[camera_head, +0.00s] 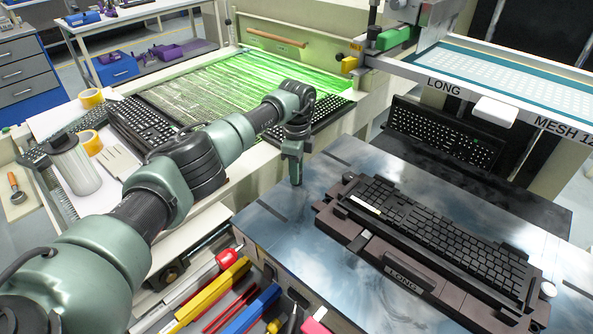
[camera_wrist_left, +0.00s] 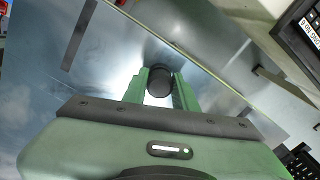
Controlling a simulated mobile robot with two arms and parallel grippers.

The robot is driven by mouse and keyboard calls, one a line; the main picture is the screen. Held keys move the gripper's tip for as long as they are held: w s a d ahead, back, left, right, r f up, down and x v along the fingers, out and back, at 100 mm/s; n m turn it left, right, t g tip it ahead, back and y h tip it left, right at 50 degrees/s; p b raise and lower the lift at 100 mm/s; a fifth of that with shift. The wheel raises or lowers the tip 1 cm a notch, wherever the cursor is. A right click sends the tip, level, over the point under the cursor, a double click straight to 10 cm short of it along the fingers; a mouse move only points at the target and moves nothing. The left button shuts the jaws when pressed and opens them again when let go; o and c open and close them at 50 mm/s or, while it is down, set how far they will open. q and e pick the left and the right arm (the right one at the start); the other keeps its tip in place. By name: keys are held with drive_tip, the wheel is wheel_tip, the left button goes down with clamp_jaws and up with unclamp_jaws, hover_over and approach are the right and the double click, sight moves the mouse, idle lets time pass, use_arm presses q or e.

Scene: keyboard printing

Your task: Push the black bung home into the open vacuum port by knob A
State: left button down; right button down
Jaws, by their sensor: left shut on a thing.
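My left gripper (camera_head: 296,180) reaches down over the left part of the metal table plate (camera_head: 268,208), left of the keyboard fixture. In the left wrist view its two green fingers are shut on the black bung (camera_wrist_left: 160,80), a dark round piece at the fingertips. The fingertips are close to the plate (camera_wrist_left: 110,60); I cannot tell whether the bung touches it. The vacuum port cannot be made out, and no label for knob A can be read. My right gripper is not in view.
Colored tools (camera_head: 215,293) lie below the plate's front edge. A screen frame (camera_head: 480,95) is at the back right.

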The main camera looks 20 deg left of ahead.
use_arm(q)
drive_tip(key=shift+s+d+f, duration=0.1)
drive_tip(key=shift+s+f, duration=0.25)
drive_tip(key=shift+f, duration=0.35)
drive_tip(key=c, duration=1)
unclamp_jaws()
drive_tip(key=shift+c, duration=0.2)
drive_tip(key=shift+w+f, duration=0.1)
drive_tip(key=shift+w, duration=0.15)
drive_tip(key=shift+r, duration=0.2)
drive_tip(key=shift+w+r+p, duration=0.1)
drive_tip(key=shift+r+p, duration=0.2)
drive_tip(key=shift+r, duration=0.15)
wheel_tip(320, 180, up, 6)
drive_tip(key=p, duration=0.5)
drive_tip(key=shift+r, duration=0.15)
